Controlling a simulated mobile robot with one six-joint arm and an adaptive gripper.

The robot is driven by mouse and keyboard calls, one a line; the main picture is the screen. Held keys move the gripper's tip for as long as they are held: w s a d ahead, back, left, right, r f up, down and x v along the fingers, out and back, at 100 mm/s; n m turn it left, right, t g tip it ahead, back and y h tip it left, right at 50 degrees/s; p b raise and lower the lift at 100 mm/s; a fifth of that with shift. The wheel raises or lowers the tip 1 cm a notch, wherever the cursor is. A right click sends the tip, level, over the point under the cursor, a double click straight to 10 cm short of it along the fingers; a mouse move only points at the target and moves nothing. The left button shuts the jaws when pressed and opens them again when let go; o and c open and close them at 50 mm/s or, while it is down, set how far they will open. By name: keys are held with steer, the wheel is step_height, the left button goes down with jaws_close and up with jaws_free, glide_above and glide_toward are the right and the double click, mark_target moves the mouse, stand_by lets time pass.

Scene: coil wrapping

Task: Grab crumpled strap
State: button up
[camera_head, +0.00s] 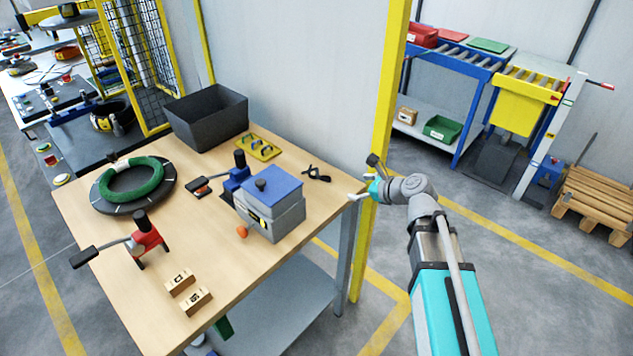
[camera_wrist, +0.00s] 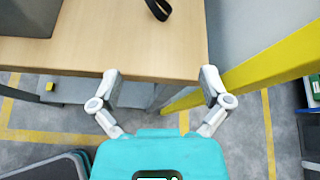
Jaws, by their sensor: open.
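A crumpled black strap (camera_head: 316,174) lies on the wooden table (camera_head: 215,240) near its right edge, right of the blue-and-grey box. In the wrist view part of the black strap (camera_wrist: 158,8) shows at the top edge, and the rest is cut off. My gripper (camera_head: 362,186) is at the table's right edge, to the right of the strap and apart from it. In the wrist view my gripper (camera_wrist: 162,82) has its two fingers spread wide with nothing between them, over the table's edge.
A blue-and-grey box (camera_head: 272,212) stands left of the strap. A yellow tray (camera_head: 258,147) and a dark grey bin (camera_head: 207,117) sit behind. A yellow post (camera_head: 383,130) rises close to my gripper. A green coil (camera_head: 131,180) lies on a round plate at left.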

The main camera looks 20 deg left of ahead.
mark_target(327, 176)
steer(key=m, duration=0.1)
steer(key=a+m, duration=0.1)
steer(key=a+y, duration=0.1)
steer(key=shift+w+a+r+m+t, duration=0.15)
steer(key=shift+w+r+m+t, duration=0.2)
steer(key=shift+r+m+t, duration=0.05)
steer(key=b+x, duration=0.3)
steer(key=x, duration=0.4)
steer(key=shift+w+a+f, duration=0.1)
steer(key=shift+a+f, duration=0.15)
steer(key=shift+a, duration=0.05)
steer(key=shift+w+a+f+b, duration=0.1)
steer(key=shift+a+b, duration=0.25)
steer(key=shift+a, duration=0.05)
steer(key=shift+s+b+x, duration=0.1)
steer(key=shift+b+x, duration=0.35)
steer(key=shift+x, duration=0.85)
steer(key=shift+s+b+x, duration=0.15)
steer(key=shift+b+x, duration=0.25)
steer(key=shift+x, duration=0.9)
steer(key=shift+a, duration=0.2)
steer(key=shift+c, duration=0.2)
steer(key=c, duration=1)
